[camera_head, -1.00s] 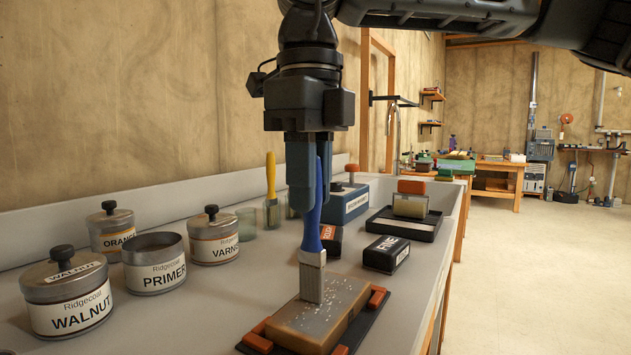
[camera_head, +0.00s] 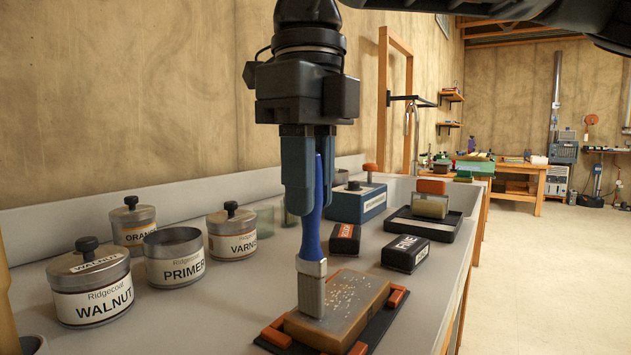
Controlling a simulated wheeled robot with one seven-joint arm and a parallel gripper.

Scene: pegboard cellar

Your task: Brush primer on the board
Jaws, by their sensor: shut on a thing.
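My gripper (camera_head: 309,185) is shut on the blue handle of a brush (camera_head: 312,238) and holds it nearly upright, slightly tilted. The bristles (camera_head: 311,292) point down over the left part of the board (camera_head: 352,304). They look to be at or just above its surface; I cannot tell if they touch. The board is a tan block with pale specks on top, lying in a dark holder (camera_head: 385,320) with orange corner pieces. The primer tin (camera_head: 174,270), labelled PRIMER, stands lidless at the left. Its contents are hidden.
Lidded tins marked WALNUT (camera_head: 92,300), ORAN (camera_head: 130,232) and VARN (camera_head: 231,247) surround the primer tin. Dark blocks (camera_head: 405,254) sit behind the board, with a black tray (camera_head: 428,229) and a blue box (camera_head: 358,205) farther back. The bench front edge is at right.

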